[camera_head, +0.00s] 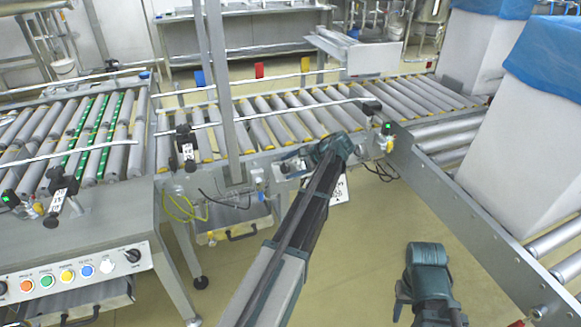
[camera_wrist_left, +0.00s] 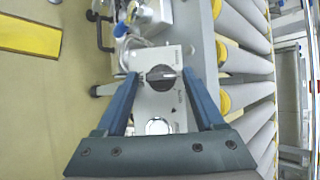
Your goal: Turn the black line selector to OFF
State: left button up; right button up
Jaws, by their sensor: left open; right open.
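The black line selector (camera_wrist_left: 160,77) is a round knob on a small grey plate (camera_wrist_left: 172,104) in the left wrist view. Its grip bar lies roughly across that picture. Small lettering around it is too blurred to read surely. My left gripper (camera_wrist_left: 158,76) is open, with one blue finger on each side of the knob; I cannot tell whether they touch it. In the head view my left gripper (camera_head: 290,162) is at the conveyor's front side and hides the selector. My right gripper (camera_head: 428,255) is open and empty above the floor at the lower right.
A round metal-rimmed part (camera_wrist_left: 157,126) sits on the same plate. A roller conveyor (camera_head: 262,126) runs behind it. Another panel (camera_head: 75,278) with coloured buttons and black knobs is at lower left. A metal rail (camera_head: 470,215) and tall white boxes (camera_head: 525,135) stand at right.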

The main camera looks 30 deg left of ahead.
pick_arm(q)
jog(key=shift+w, duration=0.1)
jog(key=shift+a+r+p, duration=0.1)
jog(key=shift+r+p, duration=0.1)
jog(key=shift+p, duration=0.15)
jog(key=n+h+p, duration=0.1)
jog(key=n+p, duration=0.1)
jog(key=n+h+p, duration=0.2)
jog(key=n, duration=0.1)
jog(key=a+n+h+p, duration=0.1)
jog(key=n+p, duration=0.1)
jog(key=n, duration=0.1)
jog(key=shift+r+g+h, duration=0.3)
jog(key=shift+r, duration=0.1)
jog(key=p+v, duration=1.2)
jog(key=v, duration=0.1)
jog(key=s+d+r+m+p, duration=0.1)
jog(key=s+d+r+p, duration=0.1)
jog(key=s+d, duration=0.2)
jog(key=s+d+r+m+h+p, duration=0.1)
jog(key=s+d, duration=0.3)
jog(key=d, duration=0.5)
jog(key=s+d+r+m+t+h+p, duration=0.1)
jog(key=s+d+r+p, duration=0.2)
jog(key=d, duration=0.3)
jog(key=shift+s+d+p, duration=0.15)
jog(key=shift+s+p, duration=0.45)
jog(key=shift+s, duration=0.1)
jog(key=shift+r, duration=0.1)
